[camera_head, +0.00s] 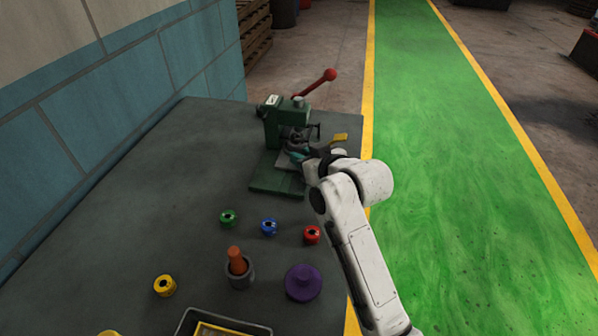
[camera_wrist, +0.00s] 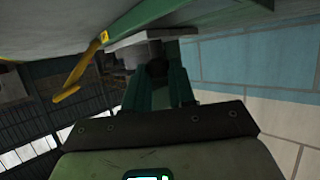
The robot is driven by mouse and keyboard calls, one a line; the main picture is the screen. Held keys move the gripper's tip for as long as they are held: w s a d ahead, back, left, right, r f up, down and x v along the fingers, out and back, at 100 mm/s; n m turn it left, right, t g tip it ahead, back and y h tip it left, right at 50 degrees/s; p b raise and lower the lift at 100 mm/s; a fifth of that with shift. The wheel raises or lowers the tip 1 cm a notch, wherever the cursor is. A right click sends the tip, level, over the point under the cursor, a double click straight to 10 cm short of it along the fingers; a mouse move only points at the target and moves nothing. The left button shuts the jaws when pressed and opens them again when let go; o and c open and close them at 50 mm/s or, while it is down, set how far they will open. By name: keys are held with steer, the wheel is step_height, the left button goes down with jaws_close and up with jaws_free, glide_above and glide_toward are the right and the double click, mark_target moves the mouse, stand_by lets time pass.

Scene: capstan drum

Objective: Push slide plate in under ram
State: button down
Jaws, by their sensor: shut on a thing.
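The green press (camera_head: 289,118) stands on the far part of the bench, with a red-knobbed lever (camera_head: 318,84) rising to the right. Its ram area is partly hidden behind my arm. A grey slide plate (camera_head: 285,163) lies low at the front of the press, above the green base (camera_head: 272,184). My gripper (camera_head: 300,154) is at the plate's right side, its fingers mostly hidden by my wrist. In the wrist view my gripper (camera_wrist: 160,74) is shut on a small dark part, seemingly the plate's knob, against the pale plate edge (camera_wrist: 140,44).
A yellow piece (camera_head: 340,137) sticks out right of the press. Green (camera_head: 228,216), blue (camera_head: 268,226), red (camera_head: 311,234) and yellow (camera_head: 164,285) rings, a grey cup (camera_head: 239,273) with an orange peg, and a purple disc (camera_head: 303,283) stand nearer. The bench's left side is clear.

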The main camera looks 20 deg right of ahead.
steer(key=shift+w+d+r, duration=0.1)
steer(key=shift+w+d, duration=0.65)
steer(key=shift+w, duration=0.25)
steer(key=c, duration=0.9)
jaws_free()
steer(key=shift+w, duration=0.1)
steer(key=shift+c, duration=0.2)
steer(key=shift+d, duration=0.1)
